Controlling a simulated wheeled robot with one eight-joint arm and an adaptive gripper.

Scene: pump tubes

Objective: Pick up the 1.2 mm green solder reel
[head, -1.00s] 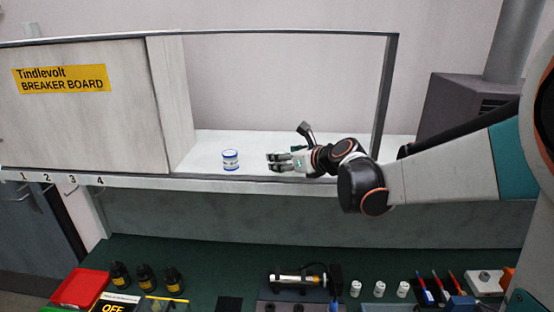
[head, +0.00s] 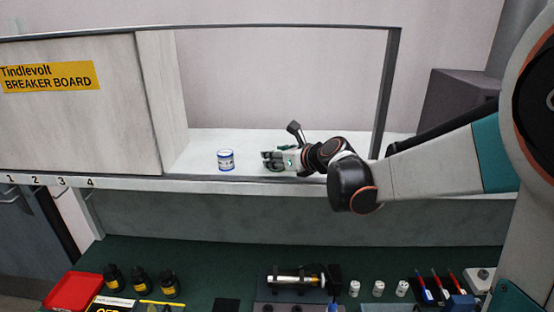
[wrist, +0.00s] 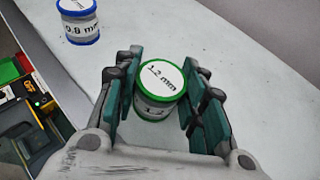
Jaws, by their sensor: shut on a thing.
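The 1.2 mm solder reel (wrist: 160,88), with a green rim and a white label on top, stands upright between the fingers of my gripper (wrist: 162,98) in the wrist view. My gripper is shut on it, one teal-padded finger on each side. In the head view my gripper (head: 271,159) is low over the white shelf (head: 200,167), and the reel is mostly hidden by the fingers. I cannot tell whether the reel is touching the shelf.
A blue-rimmed 0.8 mm reel (head: 226,160) stands on the shelf to the left of my gripper; it also shows in the wrist view (wrist: 80,22). A frame post (head: 385,95) rises at right. Below is a green bench with bottles (head: 140,280) and a red tray (head: 72,291).

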